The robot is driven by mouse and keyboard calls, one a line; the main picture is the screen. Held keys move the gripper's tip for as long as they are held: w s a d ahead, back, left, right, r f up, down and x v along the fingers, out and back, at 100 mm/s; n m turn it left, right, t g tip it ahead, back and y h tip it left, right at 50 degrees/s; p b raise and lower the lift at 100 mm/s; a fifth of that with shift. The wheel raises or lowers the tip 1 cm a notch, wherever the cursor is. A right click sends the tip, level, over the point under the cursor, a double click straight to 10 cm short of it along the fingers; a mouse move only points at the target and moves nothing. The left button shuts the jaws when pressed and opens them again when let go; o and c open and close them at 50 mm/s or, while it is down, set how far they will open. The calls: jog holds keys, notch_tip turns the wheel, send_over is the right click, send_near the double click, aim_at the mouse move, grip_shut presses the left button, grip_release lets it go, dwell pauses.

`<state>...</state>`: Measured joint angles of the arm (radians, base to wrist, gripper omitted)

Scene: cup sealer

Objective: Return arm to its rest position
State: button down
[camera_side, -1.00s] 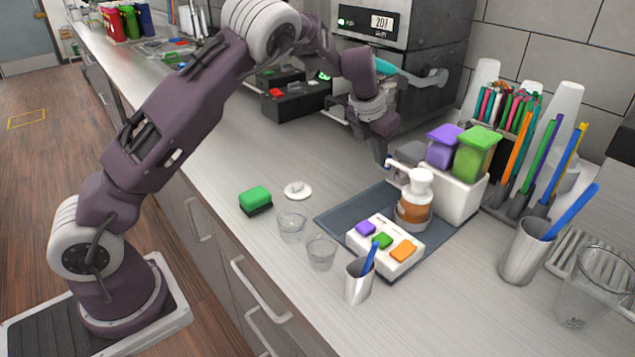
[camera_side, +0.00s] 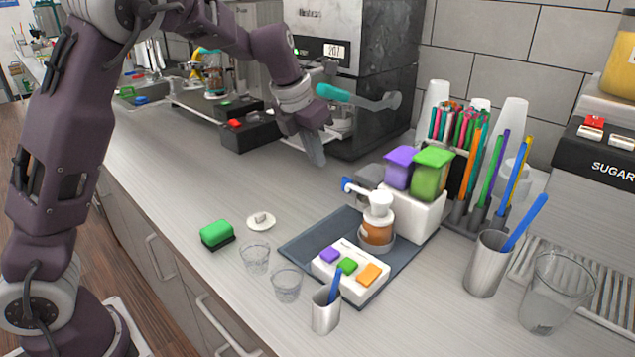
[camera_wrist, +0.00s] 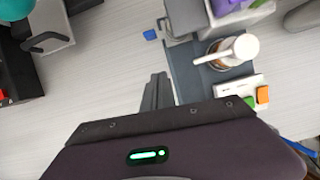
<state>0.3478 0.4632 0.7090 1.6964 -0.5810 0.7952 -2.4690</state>
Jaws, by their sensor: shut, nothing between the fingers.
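My gripper (camera_side: 316,156) is shut and empty, pointing down above the counter in front of the dark machine. In the wrist view its closed fingers (camera_wrist: 157,88) hang over bare counter, left of the tray. The sealer's white box (camera_side: 412,213) carries a purple and a green container. Its blue-tipped lever (camera_side: 347,185) sticks out to the left, apart from my gripper. A white-topped bottle with amber contents (camera_side: 377,232) stands on the dark tray (camera_side: 300,245). A white button box (camera_side: 350,277) lies at the tray's front.
A green sponge (camera_side: 216,234), a small white lid (camera_side: 261,220), two clear cups (camera_side: 255,258) and a metal cup (camera_side: 325,312) stand in front. The dark machine (camera_side: 375,80) with its teal handle (camera_side: 333,93) is close behind my gripper.

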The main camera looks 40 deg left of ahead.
jog(key=s+d+r+m+h, duration=0.1)
jog(key=s+d+r+m, duration=0.15)
jog(key=s+m, duration=0.45)
jog(key=s+d+r+m, duration=0.1)
jog(key=s+r+m, duration=0.2)
jog(key=s+m, duration=0.4)
jog(key=s+d+r+m+h, duration=0.1)
jog(key=s+d+r+m, duration=0.15)
jog(key=s+m, duration=0.45)
jog(key=s+f+m+t+y, duration=0.1)
jog(key=s+f+m+y, duration=0.1)
jog(key=s+m, duration=1)
jog(key=shift+s+a+f+m, duration=0.15)
jog(key=shift+s+f+m, duration=0.25)
jog(key=shift+f+m, duration=0.55)
